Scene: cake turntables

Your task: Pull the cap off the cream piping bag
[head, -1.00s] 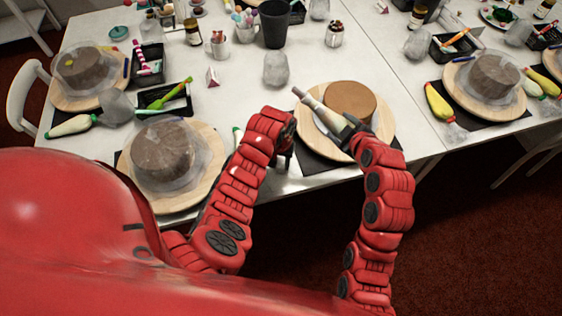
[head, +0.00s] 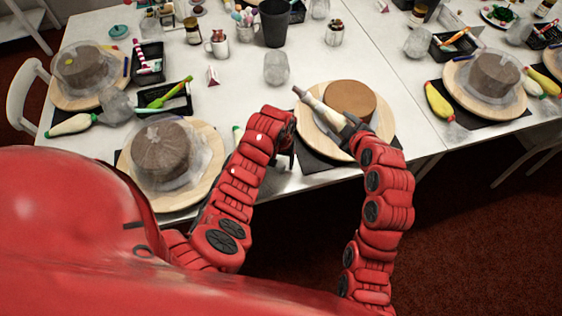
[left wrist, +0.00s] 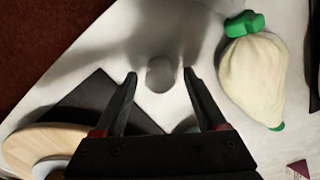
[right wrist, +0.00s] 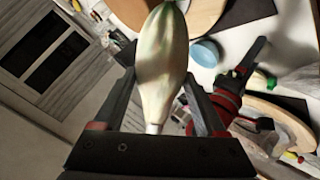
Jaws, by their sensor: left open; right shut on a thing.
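A cream piping bag (head: 322,110) is held over the front left of the wooden turntable (head: 308,128). It slants, its narrow end up and left. My right gripper (head: 349,128) is shut on its lower right end. In the right wrist view the pale bag (right wrist: 162,65) lies between the fingers, with a green tinge toward the top; I cannot make out a cap. My left gripper (head: 287,155) is open, left of the bag and apart from it.
A brown cake (head: 350,99) stands on the turntable. Another cream bag with green ends (left wrist: 252,78) lies on the table near my left gripper. A clear-covered cake (head: 162,150) stands at left. A cloudy glass (head: 276,68) stands behind, with free white table around it.

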